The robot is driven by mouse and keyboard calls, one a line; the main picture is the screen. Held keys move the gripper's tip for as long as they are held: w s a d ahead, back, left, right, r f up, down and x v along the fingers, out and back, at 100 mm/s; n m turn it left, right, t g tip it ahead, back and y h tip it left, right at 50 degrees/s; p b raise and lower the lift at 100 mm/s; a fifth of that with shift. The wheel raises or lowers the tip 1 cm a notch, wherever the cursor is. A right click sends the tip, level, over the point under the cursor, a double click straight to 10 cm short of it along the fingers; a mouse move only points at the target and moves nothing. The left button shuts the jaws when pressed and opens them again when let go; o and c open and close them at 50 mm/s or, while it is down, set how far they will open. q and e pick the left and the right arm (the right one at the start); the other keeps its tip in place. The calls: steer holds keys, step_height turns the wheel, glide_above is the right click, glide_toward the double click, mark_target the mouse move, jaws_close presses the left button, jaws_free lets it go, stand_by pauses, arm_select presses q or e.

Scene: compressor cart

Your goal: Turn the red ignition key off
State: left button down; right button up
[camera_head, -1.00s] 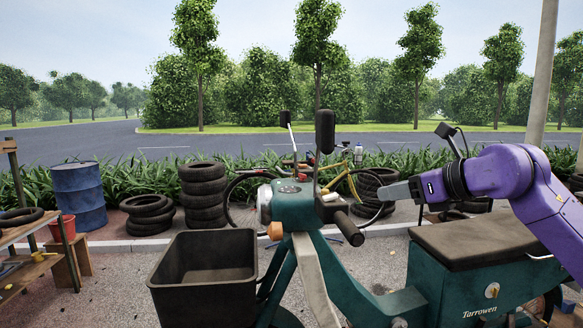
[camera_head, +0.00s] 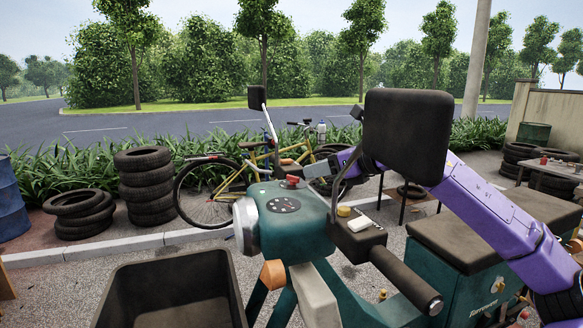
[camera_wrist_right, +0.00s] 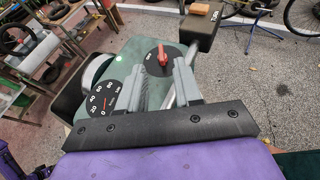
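The red ignition key (camera_head: 291,181) stands on a black disc on top of the teal cart's dash (camera_head: 268,228), just behind the speedometer (camera_head: 284,205). In the right wrist view the key (camera_wrist_right: 162,56) is at the upper middle, upright in the picture on its round disc (camera_wrist_right: 162,64). My right gripper (camera_head: 312,174) comes in from the right, low over the dash and close to the key. In the wrist view its two grey fingers (camera_wrist_right: 164,66) are apart, with the key between or just beyond the tips; contact cannot be told. My left gripper is not in view.
A black mirror (camera_head: 408,135) stands in front of my right arm and hides part of it. A second mirror (camera_head: 257,97) rises behind the dash. The handlebar grip (camera_head: 406,279) and an open black bin (camera_head: 172,292) are nearer. A yellow bicycle (camera_head: 240,170) stands behind.

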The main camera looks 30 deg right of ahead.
mark_target(296, 177)
steer(key=p+x, duration=0.3)
steer(key=x, duration=0.3)
steer(key=shift+w+f, duration=0.1)
steer(key=shift+w, duration=0.3)
steer(key=shift+w+a+f, duration=0.15)
steer(key=shift+w+f, duration=0.1)
steer(key=shift+w, duration=0.1)
steer(key=shift+s, duration=0.1)
jaws_close()
